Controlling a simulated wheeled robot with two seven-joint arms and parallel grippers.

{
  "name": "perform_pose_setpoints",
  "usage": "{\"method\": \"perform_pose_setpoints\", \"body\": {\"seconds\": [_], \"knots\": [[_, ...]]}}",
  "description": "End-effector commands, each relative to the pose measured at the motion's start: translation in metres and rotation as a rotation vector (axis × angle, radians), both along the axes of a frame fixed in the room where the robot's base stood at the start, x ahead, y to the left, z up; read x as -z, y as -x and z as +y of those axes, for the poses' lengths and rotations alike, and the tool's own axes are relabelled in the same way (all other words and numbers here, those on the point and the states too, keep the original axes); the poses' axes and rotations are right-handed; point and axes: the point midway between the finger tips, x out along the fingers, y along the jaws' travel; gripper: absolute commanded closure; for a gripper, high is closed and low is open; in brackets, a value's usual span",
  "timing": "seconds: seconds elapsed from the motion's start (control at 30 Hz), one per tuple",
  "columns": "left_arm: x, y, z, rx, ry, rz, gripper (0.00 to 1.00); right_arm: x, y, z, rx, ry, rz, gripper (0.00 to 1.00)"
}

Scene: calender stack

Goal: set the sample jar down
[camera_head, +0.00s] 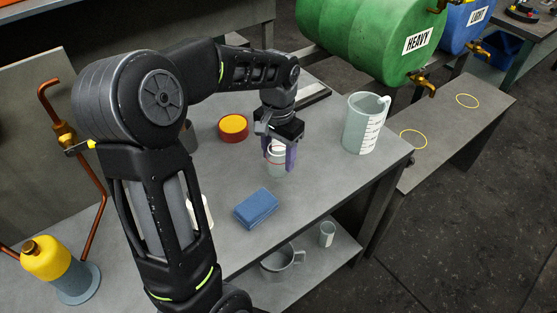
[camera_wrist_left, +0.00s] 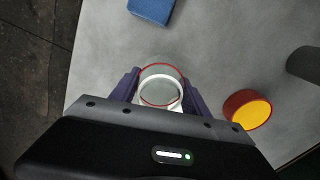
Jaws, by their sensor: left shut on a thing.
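The sample jar (camera_head: 276,166) is a small clear jar with a white label band and a red line. My left gripper (camera_head: 279,155) comes down on it from above and is shut on it, with purple fingers on both sides. In the left wrist view the jar (camera_wrist_left: 161,86) sits upright between the fingers of the left gripper (camera_wrist_left: 160,88), its red-ringed rim showing. The jar's base is low over the grey bench top (camera_head: 310,190); I cannot tell whether it touches. My right gripper is not in view.
A blue sponge-like block (camera_head: 256,208) lies in front of the jar. A red and yellow round tub (camera_head: 233,128) is behind left, a large measuring jug (camera_head: 365,124) to the right. Green and blue drums (camera_head: 372,38) with taps stand beyond. A lower shelf (camera_head: 315,270) holds a jug and a small beaker.

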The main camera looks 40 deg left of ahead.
Motion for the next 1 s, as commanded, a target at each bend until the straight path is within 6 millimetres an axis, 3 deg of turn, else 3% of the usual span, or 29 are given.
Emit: {"method": "perform_pose_setpoints", "body": {"seconds": [0.17, 0.57, 0.6, 0.83, 1.0], "knots": [[0.021, 0.0, 0.0, 0.0, 0.0, 0.001, 0.88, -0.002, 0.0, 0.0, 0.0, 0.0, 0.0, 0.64], [0.027, 0.0, 0.0, 0.0, 0.0, 0.0, 0.88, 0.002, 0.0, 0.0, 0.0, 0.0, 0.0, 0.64], [0.025, 0.0, 0.0, 0.0, 0.0, 0.0, 0.43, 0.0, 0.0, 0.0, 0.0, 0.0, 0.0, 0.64], [0.025, 0.0, 0.0, 0.0, 0.0, 0.001, 0.24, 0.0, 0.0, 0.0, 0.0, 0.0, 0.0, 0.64], [0.025, 0.0, 0.0, 0.0, 0.0, 0.001, 0.24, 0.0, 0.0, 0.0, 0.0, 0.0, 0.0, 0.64]]}}
